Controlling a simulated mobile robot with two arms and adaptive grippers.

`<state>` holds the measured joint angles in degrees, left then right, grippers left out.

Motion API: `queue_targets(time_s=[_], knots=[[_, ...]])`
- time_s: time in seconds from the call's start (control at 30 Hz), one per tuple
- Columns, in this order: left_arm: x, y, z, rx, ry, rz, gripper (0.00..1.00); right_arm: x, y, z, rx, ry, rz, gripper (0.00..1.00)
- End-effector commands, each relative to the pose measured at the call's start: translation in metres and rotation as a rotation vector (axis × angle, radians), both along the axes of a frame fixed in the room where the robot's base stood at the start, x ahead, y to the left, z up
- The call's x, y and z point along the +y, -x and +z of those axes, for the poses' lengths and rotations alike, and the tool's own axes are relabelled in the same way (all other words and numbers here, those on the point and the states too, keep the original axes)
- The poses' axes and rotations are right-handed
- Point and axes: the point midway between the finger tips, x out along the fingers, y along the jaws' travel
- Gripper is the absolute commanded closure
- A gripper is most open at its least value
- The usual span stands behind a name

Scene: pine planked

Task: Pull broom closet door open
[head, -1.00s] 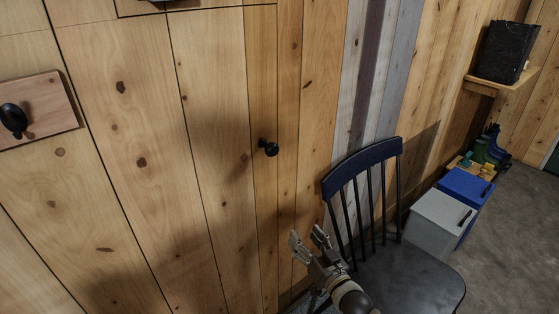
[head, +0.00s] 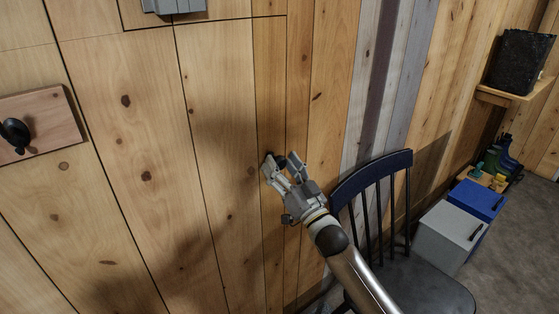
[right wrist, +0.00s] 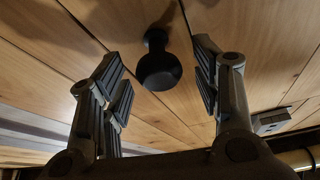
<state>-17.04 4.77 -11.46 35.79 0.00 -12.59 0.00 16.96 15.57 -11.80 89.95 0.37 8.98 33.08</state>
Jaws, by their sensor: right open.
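The broom closet door (head: 222,110) is a pine-plank panel, flush with the wall and looking closed. Its round black knob (right wrist: 159,68) lies between the open fingers of my right gripper (right wrist: 160,85) in the right wrist view, a little beyond them and not gripped. In the head view my right gripper (head: 282,166) is at the knob, and its fingers hide most of the knob. My left gripper is not in view.
A dark chair (head: 372,185) stands against the wall beside my right arm. Grey (head: 447,235) and blue (head: 477,201) boxes are on the floor behind it. A black hook on a wooden board (head: 38,125) is at the left. A shelf (head: 513,92) is at the upper right.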

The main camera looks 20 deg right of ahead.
Motion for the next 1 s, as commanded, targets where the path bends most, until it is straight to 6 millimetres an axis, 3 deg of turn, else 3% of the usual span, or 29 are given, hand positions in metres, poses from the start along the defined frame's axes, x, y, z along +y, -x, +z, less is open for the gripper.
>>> queue_targets(time_s=[0.17,0.47,0.9,1.0], knots=[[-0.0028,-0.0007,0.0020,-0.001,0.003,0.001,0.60,0.0031,-0.0108,0.0046,0.000,0.000,0.000,0.43],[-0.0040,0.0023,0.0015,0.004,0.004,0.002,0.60,0.0035,-0.0121,0.0047,0.000,0.000,0.000,0.43],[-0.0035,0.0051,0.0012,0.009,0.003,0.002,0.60,0.0032,-0.0119,0.0047,0.001,0.000,0.000,0.99],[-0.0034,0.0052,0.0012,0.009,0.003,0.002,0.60,0.0032,-0.0118,0.0046,0.001,0.000,0.000,1.00]])
